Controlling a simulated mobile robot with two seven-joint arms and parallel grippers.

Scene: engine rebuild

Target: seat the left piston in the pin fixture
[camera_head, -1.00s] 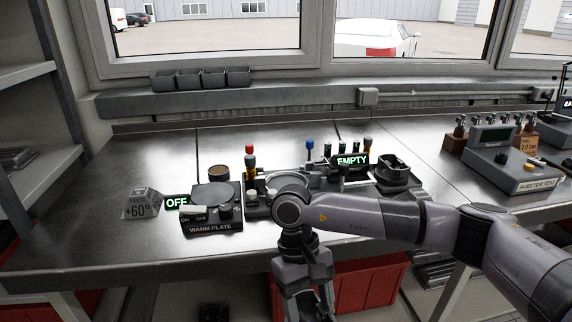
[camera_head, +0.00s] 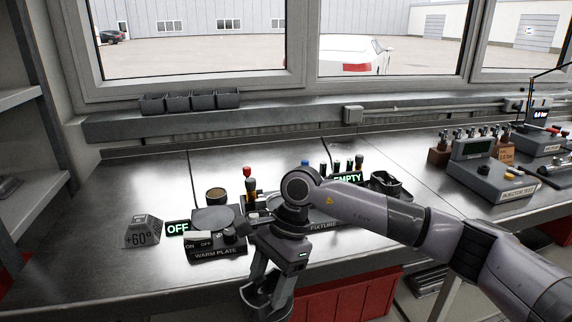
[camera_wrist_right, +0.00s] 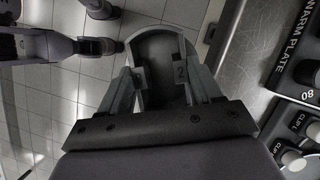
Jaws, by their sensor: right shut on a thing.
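My right gripper (camera_head: 264,300) hangs in front of the bench's front edge, below the warm plate in the picture. In the right wrist view the right gripper (camera_wrist_right: 160,78) is shut on a dark grey, cup-shaped piston (camera_wrist_right: 158,52), with tile floor beneath. A "2" shows by its right fingertip. Whether this is the left piston I cannot tell. The pin fixture (camera_head: 322,226) is on the bench, partly hidden by my right arm. A green "EMPTY" sign (camera_head: 347,178) is lit at its back. My left gripper is not in view.
The warm plate (camera_head: 214,244), its sign reading "OFF", stands left of the fixture. An injector tester (camera_head: 490,176) stands at right. Red bins (camera_head: 350,300) are below the bench.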

